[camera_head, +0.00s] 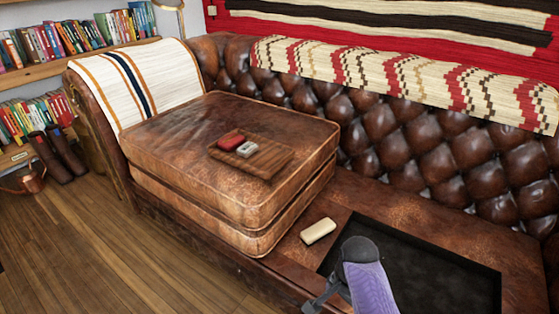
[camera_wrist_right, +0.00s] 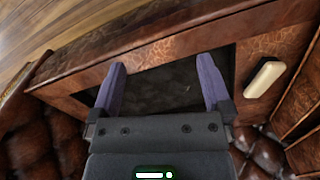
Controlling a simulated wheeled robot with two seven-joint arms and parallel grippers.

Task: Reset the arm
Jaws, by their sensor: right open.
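My right gripper (camera_wrist_right: 161,62) shows in the right wrist view. Its two purple fingers are spread wide apart with nothing between them. It is over the dark recess (camera_wrist_right: 155,92) in the sofa seat. The height above the recess is hard to tell. In the head view, a grey and purple part of my right arm stands at the bottom, in front of the near left corner of the recess (camera_head: 430,275). My left gripper is not in view.
A cream block (camera_head: 318,231) lies on the seat left of the recess; it also shows in the wrist view (camera_wrist_right: 264,79). A large leather cushion (camera_head: 170,150) bears a wooden board (camera_head: 265,165) with a red item (camera_head: 231,139) and a grey-white item (camera_head: 247,149). The tufted backrest (camera_head: 400,140) rises behind.

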